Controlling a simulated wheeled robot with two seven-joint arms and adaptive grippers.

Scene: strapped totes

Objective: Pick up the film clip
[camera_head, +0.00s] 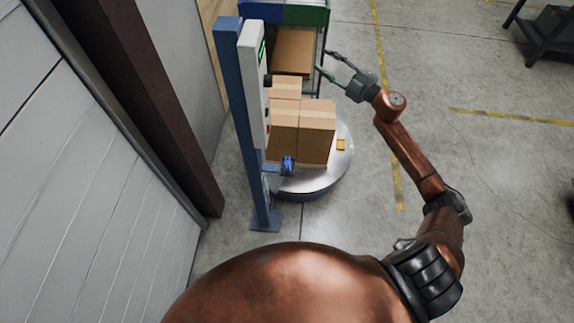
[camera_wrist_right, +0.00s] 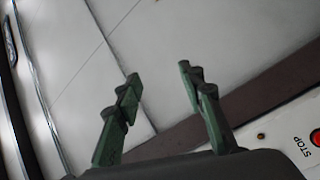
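A small orange-yellow piece (camera_head: 341,145), which looks like the film clip, lies on the round grey turntable (camera_head: 318,184) to the right of the stacked boxes. It is too small to make out in detail. My right gripper (camera_head: 323,61) is open and empty, up beyond the boxes and well apart from the orange piece. In the right wrist view its two green fingers (camera_wrist_right: 158,72) stand wide apart with nothing between them; the clip does not show there. My left gripper is not in view.
Cardboard boxes (camera_head: 318,118) stand on the turntable. A blue post (camera_head: 243,130) with a pale control column (camera_head: 254,85) and a blue roll (camera_head: 288,166) stands at their left. A rack with bins (camera_head: 305,14) is behind. A red STOP button (camera_wrist_right: 314,137) shows nearby.

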